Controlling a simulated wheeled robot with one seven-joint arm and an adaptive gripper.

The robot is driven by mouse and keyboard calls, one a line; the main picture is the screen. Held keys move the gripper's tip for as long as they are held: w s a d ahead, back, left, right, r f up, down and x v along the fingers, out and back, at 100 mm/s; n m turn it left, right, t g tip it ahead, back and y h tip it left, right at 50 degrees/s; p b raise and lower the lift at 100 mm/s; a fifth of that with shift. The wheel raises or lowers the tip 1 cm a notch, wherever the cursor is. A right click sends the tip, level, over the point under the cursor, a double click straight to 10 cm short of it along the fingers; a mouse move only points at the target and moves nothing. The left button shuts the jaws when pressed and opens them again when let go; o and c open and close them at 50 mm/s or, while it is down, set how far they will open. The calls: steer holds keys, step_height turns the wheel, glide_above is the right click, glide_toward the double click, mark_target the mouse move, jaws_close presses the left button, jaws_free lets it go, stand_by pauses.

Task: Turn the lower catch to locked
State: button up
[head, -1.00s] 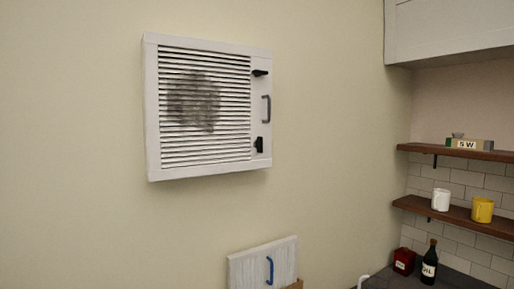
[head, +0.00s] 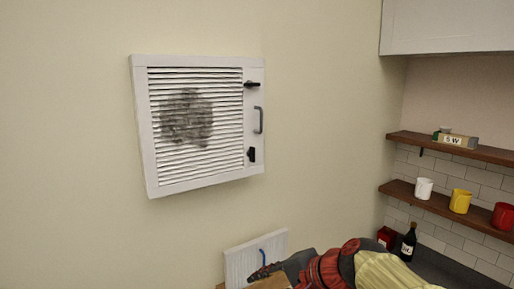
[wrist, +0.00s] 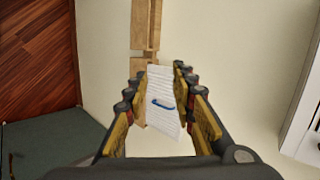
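The lower catch (head: 252,154) is a small black lever on the right frame of a white louvred vent panel (head: 139,130) on the wall; it stands about upright. The upper catch (head: 252,84) is black and lies about level. A grey handle (head: 258,120) sits between them. My gripper (head: 264,272) is low in the head view, below the vent panel and well apart from the lower catch. In the wrist view my gripper (wrist: 160,92) is open, with nothing held between its fingers. The lower catch cannot be made out in the wrist view.
A smaller white panel with a blue handle (head: 262,258) stands below the vent, partly hidden by my arm; it also shows beyond my fingers (wrist: 158,85). Shelves with mugs (head: 460,201) and a dark bottle (head: 408,241) are at right. The wall around the vent is clear.

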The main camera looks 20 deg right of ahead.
steer(key=w+d+r+m+t+y+p, duration=0.15)
steer(key=w+r+m+t, duration=0.35)
steer(key=w+r+m, duration=0.65)
steer(key=m+t+h, duration=0.1)
steer(key=m+t, duration=0.3)
steer(key=m, duration=0.5)
glide_toward(254, 154)
steer(key=w, duration=0.1)
steer(key=p+x, duration=0.1)
steer(key=x, duration=0.6)
steer(key=shift+w+a, duration=0.2)
steer(key=shift+a, duration=0.05)
steer(key=c, duration=0.3)
jaws_close()
